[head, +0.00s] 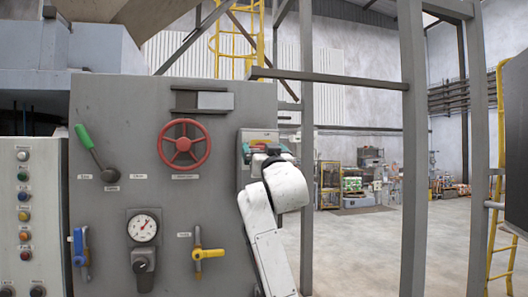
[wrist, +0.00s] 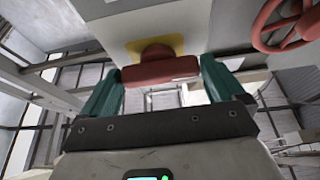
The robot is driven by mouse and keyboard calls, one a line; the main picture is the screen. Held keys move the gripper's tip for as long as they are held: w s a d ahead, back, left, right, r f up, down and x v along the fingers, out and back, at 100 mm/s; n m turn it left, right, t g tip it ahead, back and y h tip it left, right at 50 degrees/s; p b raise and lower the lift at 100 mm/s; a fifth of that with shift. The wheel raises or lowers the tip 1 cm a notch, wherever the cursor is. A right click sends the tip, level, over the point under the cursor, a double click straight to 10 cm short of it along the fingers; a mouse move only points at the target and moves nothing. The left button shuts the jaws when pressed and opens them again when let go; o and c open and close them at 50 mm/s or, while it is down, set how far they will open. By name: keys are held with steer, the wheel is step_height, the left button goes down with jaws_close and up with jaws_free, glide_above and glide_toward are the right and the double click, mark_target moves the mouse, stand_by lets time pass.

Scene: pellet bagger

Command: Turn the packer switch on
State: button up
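In the wrist view a red handle (wrist: 160,69) sits on a yellow plate (wrist: 135,46) on the face of a pale grey box (wrist: 118,30). It looks like the packer switch; no label is readable. Its bar lies roughly level across the view. My gripper (wrist: 161,66) is open, with one teal finger at each end of the bar. Small gaps seem to remain, but I cannot tell if either finger touches. In the head view the box (head: 244,180) is at the panel's right edge, and my white arm hides most of the handle and gripper (head: 259,146).
The grey panel (head: 210,110) also carries a red handwheel (head: 184,146), a green-handled lever (head: 88,142), a gauge (head: 142,228) and a yellow valve handle (head: 207,253). A button box (head: 40,215) stands at left. Grey posts (head: 412,150) rise on the right, with open floor (head: 355,245) beyond.

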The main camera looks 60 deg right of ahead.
steer(key=c, duration=0.6)
steer(key=shift+c, duration=0.2)
steer(key=shift+m, duration=0.4)
steer(key=shift+w+a+r+m+g+p, duration=0.1)
steer(key=shift+m+g+p, duration=0.35)
steer(key=shift+m+g, duration=2.1)
steer(key=shift+s+d+r+m+g+p, duration=0.1)
steer(key=shift+m+g+p, duration=0.35)
steer(key=shift+m, duration=4.25)
steer(key=shift+w+a+m+g+p, duration=0.1)
steer(key=shift+m+g+p, duration=0.35)
steer(key=shift+m+g, duration=2.1)
steer(key=shift+f+m+t, duration=0.1)
steer(key=shift+m+t, duration=1.05)
steer(key=shift+m, duration=0.05)
steer(key=o, duration=0.8)
